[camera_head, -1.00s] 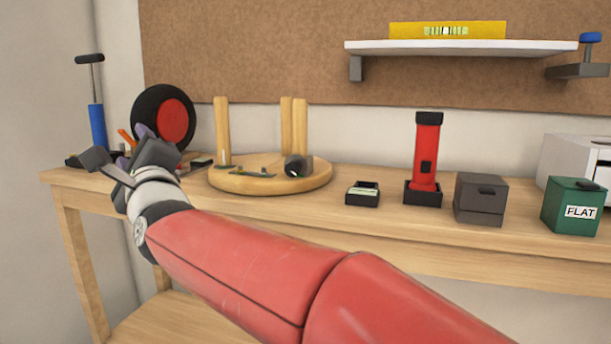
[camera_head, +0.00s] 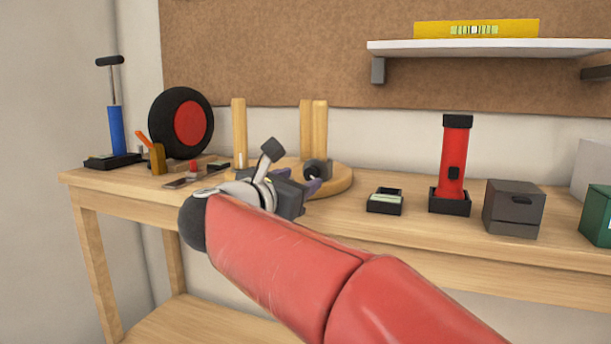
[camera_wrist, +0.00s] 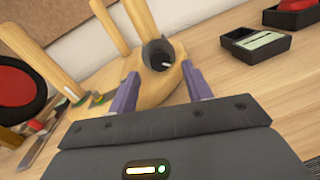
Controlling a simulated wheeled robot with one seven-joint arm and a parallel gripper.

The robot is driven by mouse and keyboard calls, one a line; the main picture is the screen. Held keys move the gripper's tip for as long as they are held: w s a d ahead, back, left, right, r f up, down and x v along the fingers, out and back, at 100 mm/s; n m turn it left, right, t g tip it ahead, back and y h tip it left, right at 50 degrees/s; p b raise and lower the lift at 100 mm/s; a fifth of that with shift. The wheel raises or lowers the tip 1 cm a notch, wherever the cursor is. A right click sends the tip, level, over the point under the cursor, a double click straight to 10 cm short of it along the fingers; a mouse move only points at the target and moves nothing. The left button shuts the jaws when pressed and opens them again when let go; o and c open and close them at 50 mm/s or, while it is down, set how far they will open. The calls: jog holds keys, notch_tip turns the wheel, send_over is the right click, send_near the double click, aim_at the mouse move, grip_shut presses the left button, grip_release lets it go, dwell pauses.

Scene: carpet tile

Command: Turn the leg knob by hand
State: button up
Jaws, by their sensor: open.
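The round wooden stool seat (camera_head: 338,184) lies on the bench with several wooden legs (camera_head: 319,130) standing up from it. A dark round knob (camera_head: 317,168) sits at the seat's right side, and it also shows in the wrist view (camera_wrist: 158,55) just beyond my fingers. My gripper (camera_head: 312,186) is in front of the seat, below and close to the knob. In the wrist view its two purple fingers (camera_wrist: 160,90) are spread apart with nothing between them, pointing toward the knob. My gripper hides the front left part of the seat in the head view.
A black wheel with a red hub (camera_head: 190,122), a blue pump (camera_head: 117,130) and small tools stand at the left. A small black box (camera_head: 384,201), a red flashlight (camera_head: 454,165) and a grey box (camera_head: 514,208) stand to the right. The bench front between is clear.

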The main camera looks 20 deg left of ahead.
aim_at(309, 174)
jog(key=shift+x, duration=1.55)
jog(key=c, duration=1)
jog(key=shift+o, duration=0.2)
jog(key=shift+n, duration=1.6)
jog(key=o, duration=1)
jog(key=shift+c, duration=0.2)
